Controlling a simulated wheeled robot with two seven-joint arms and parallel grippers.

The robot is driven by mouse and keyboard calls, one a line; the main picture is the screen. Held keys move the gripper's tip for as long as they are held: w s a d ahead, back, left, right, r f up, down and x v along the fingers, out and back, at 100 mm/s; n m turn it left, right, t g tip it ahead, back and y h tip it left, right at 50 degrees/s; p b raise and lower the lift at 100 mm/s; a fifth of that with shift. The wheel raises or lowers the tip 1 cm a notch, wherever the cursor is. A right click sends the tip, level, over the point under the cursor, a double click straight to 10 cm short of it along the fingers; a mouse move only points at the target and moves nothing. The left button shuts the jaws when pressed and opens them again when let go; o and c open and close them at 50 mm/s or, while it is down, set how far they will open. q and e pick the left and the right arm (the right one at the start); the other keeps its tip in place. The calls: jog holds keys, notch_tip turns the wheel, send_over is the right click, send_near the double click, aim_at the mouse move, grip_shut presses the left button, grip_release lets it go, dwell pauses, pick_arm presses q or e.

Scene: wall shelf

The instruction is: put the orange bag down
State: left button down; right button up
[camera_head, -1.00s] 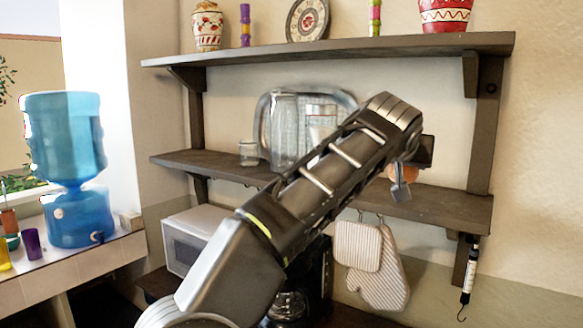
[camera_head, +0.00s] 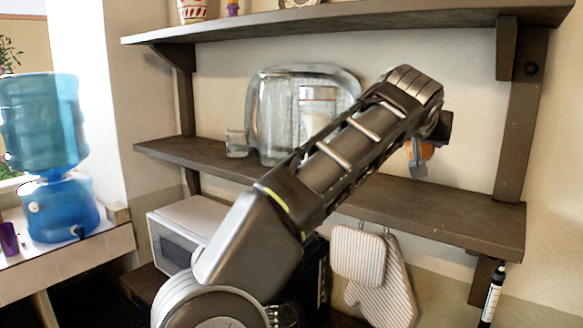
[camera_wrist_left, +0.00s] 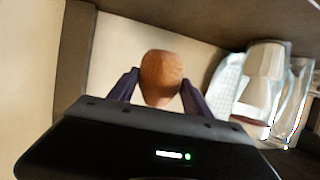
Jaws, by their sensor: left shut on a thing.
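The orange bag (camera_head: 427,151) shows only as a small rounded orange-brown patch behind the end of my left arm in the head view. In the left wrist view the orange bag (camera_wrist_left: 161,75) sits between the two dark fingers of my left gripper (camera_wrist_left: 161,92), which is shut on it. In the head view my left gripper (camera_head: 419,158) is over the right part of the middle shelf (camera_head: 455,215). The bag appears above the shelf board; its underside is hard to see. My right gripper is not in view.
A glass jug (camera_head: 272,125), a small glass (camera_head: 237,143) and a tray (camera_head: 345,82) stand on the middle shelf, left of the gripper. The upper shelf (camera_head: 400,20) runs overhead. Striped oven mitts (camera_head: 385,285) hang below. The shelf's right end is bare.

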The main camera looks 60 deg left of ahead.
pick_arm(q)
jog(key=shift+f, duration=2.8)
jog(key=shift+f, duration=0.3)
notch_tip(320, 180, down, 4)
jog(key=shift+r, duration=0.2)
jog(key=shift+f, duration=0.15)
jog(key=shift+c, duration=2.3)
grip_release()
